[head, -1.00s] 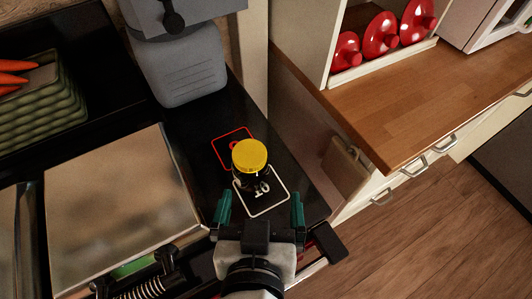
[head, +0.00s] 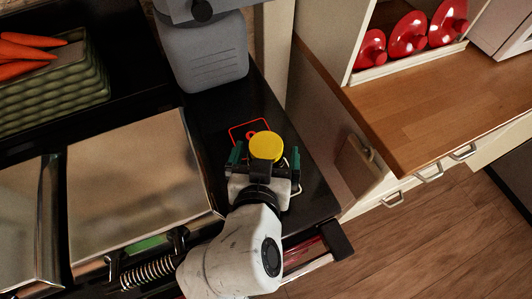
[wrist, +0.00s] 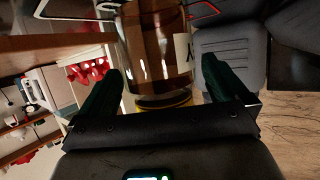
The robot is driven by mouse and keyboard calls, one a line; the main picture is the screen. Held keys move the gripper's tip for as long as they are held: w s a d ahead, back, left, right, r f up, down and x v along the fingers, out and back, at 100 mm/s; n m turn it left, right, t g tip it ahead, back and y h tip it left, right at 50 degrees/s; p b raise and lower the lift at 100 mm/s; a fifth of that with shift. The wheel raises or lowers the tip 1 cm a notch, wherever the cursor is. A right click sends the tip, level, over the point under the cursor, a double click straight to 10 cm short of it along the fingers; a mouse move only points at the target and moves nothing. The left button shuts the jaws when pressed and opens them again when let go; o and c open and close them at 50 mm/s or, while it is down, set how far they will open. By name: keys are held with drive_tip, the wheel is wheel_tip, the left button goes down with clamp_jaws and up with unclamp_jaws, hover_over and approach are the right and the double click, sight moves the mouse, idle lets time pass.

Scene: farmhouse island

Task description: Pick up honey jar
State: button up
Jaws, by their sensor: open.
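The honey jar (head: 266,146) stands on the dark counter; in the head view mostly its round yellow lid shows, with my gripper hiding much of its body. In the wrist view the jar (wrist: 157,45) is clear glass with brownish tones, a pale label at its side and the yellow lid toward the bottom of the picture. My gripper (head: 266,163) is open, with one dark green finger on each side of the jar. The wrist view also shows the fingers (wrist: 161,75) flanking the jar, with a visible gap on the right; contact on the left is unclear.
A grey container (head: 203,55) stands behind the jar. A shiny metal panel (head: 135,180) and a green crate of carrots (head: 50,85) are to the left. The counter's right edge is close.

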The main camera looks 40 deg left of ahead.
sight(266, 144)
drive_tip(key=shift+w+a+f, duration=0.1)
drive_tip(key=shift+w+a, duration=0.05)
drive_tip(key=shift+w, duration=0.1)
drive_tip(key=shift+c, duration=0.3)
drive_tip(key=c, duration=1.4)
drive_tip(key=shift+r, duration=0.65)
wheel_tip(266, 144, up, 2)
drive_tip(key=shift+r, duration=0.15)
drive_tip(key=s+r, duration=0.3)
drive_tip(key=s, duration=0.1)
drive_tip(key=s+r, duration=0.3)
drive_tip(key=s, duration=0.2)
drive_tip(key=s+r+b, duration=0.1)
drive_tip(key=s+r, duration=0.2)
drive_tip(key=s, duration=0.2)
drive_tip(key=shift+d+r, duration=0.25)
drive_tip(key=shift+d, duration=0.1)
